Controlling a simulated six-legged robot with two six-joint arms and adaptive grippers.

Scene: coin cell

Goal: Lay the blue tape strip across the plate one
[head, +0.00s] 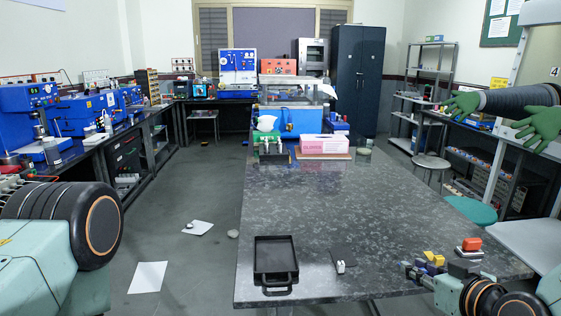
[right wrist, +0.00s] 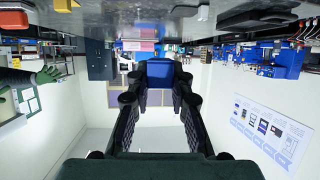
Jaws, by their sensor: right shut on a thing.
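My right gripper (head: 424,270) is low over the right front part of the stone-topped table. In the right wrist view, my right gripper (right wrist: 160,82) is shut on a blue piece (right wrist: 160,71), which looks like the blue tape strip and spans between the fingertips. In the head view the strip is too small to make out clearly. A small dark flat plate (head: 341,253) lies on the table left of the gripper, with a small white piece (head: 341,267) at its front edge. I cannot tell whether it is plate one. My left gripper is out of view.
A black tray with a handle (head: 275,258) lies at the table's front left. Yellow pieces (head: 433,257) and an orange-topped block (head: 470,244) are close to the right gripper. A pink-and-white box (head: 325,144) stands at the back. The table's middle is clear.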

